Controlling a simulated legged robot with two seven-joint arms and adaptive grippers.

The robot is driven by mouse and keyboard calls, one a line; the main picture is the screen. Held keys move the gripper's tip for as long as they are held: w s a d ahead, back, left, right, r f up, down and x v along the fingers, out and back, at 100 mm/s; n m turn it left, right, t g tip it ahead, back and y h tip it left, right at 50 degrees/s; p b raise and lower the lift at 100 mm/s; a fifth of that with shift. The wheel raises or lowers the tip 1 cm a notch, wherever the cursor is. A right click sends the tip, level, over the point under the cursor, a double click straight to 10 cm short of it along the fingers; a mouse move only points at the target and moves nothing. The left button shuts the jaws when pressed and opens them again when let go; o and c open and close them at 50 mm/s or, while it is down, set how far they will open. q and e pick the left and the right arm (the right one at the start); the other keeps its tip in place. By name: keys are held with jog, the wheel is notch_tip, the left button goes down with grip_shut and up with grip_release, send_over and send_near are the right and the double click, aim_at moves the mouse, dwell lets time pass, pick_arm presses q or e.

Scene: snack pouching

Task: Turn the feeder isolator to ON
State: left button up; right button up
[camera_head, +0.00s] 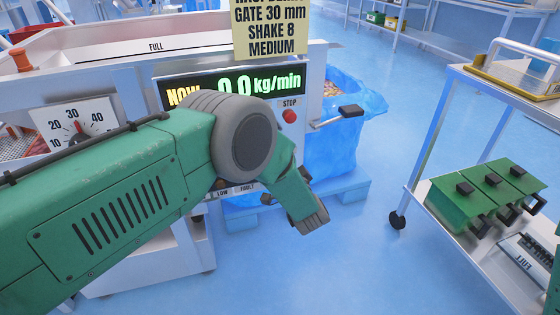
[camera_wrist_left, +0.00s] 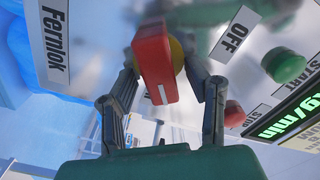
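The feeder isolator is a red handle (camera_wrist_left: 156,62) with a white mark on a yellow base (camera_wrist_left: 177,56) in the left wrist view. An OFF label (camera_wrist_left: 234,40) is to its right in that view; I see no ON label. My left gripper (camera_wrist_left: 163,66) has one finger on each side of the red handle, with the fingers spread. I cannot tell whether either fingertip touches it. In the head view my green arm covers part of the machine front, and the isolator is hidden. My right gripper is not in view.
A green START button (camera_wrist_left: 285,66) and a red stop button (camera_wrist_left: 234,114) are near the isolator. The display (camera_head: 235,88) reads 0.0 kg/min. A trolley (camera_head: 465,85) is at the right, with open floor between.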

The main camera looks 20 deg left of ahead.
pick_arm(q)
jog(key=shift+s+f, duration=0.1)
jog(key=shift+s, duration=0.05)
jog(key=shift+s+d, duration=0.15)
jog(key=v, duration=1.1)
jog(key=shift+s+d, duration=0.15)
jog(key=shift+d, duration=0.05)
jog(key=shift+f, duration=0.1)
